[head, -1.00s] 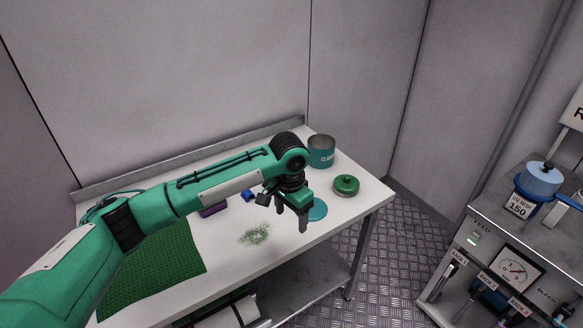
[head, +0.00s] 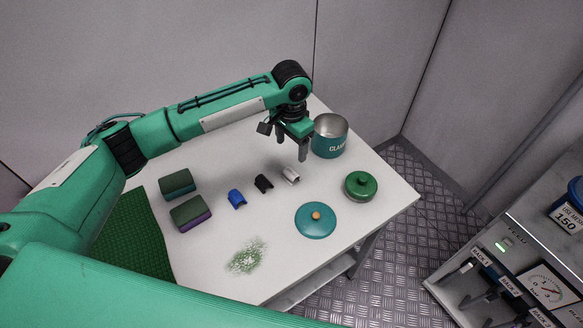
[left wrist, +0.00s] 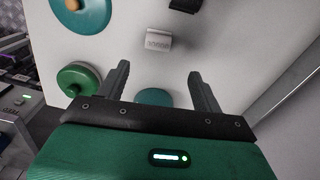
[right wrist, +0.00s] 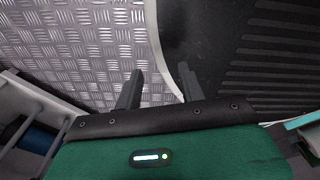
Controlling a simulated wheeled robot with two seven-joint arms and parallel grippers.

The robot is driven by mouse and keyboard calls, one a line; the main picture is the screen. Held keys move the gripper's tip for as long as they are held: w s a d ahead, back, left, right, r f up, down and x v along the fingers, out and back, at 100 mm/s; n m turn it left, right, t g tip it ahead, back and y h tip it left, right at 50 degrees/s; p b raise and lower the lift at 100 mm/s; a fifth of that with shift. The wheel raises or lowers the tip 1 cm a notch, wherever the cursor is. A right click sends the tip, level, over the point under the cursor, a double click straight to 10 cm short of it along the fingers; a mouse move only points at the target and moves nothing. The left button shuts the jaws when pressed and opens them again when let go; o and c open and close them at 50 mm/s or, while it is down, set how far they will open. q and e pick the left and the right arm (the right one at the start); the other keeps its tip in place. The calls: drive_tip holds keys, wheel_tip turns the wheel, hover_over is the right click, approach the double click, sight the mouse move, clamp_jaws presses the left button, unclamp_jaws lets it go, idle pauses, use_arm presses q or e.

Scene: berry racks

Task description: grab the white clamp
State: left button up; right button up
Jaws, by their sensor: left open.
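The white clamp (head: 291,176) lies on the white table, in line with a black clamp (head: 263,183) and a blue clamp (head: 237,199). In the left wrist view the white clamp (left wrist: 158,40) shows beyond the fingertips, roughly centred between them. My left gripper (head: 292,147) is open and empty, above the table near the white clamp and apart from it. In the left wrist view its two fingers (left wrist: 158,70) stand well apart. My right gripper (right wrist: 160,68) shows only in its wrist view, fingers apart and empty, over metal flooring away from the table.
A teal lid (head: 316,222) and a green lidded item (head: 361,186) lie nearby. Two sponges (head: 190,213), a green mat (head: 135,240) and green crumbs (head: 246,257) are leftward. A gauge rack (head: 520,270) stands right.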

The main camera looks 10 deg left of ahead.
use_arm(q)
hover_over(291, 172)
drive_tip(key=f, duration=0.4)
drive_tip(key=shift+w+f+p, duration=0.3)
drive_tip(key=shift+f, duration=0.65)
drive_tip(key=shift+f+p, duration=0.3)
drive_tip(key=shift+f, duration=0.05)
drive_tip(key=f, duration=0.2)
drive_tip(key=f+p, duration=0.1)
drive_tip(key=shift+s+f, duration=0.25)
drive_tip(key=shift+f, duration=0.45)
use_arm(e)
drive_tip(key=shift+w+a+r, duration=0.15)
drive_tip(key=shift+w+r, duration=0.05)
drive_tip(key=shift+r, duration=0.4)
drive_tip(key=shift+w+a+r, duration=0.1)
drive_tip(key=shift+w+r, duration=0.05)
drive_tip(key=shift+r, duration=0.45)
use_arm(q)
drive_tip(key=shift+c, duration=0.2)
drive_tip(key=c, duration=1)
use_arm(e)
drive_tip(key=shift+d, duration=0.35)
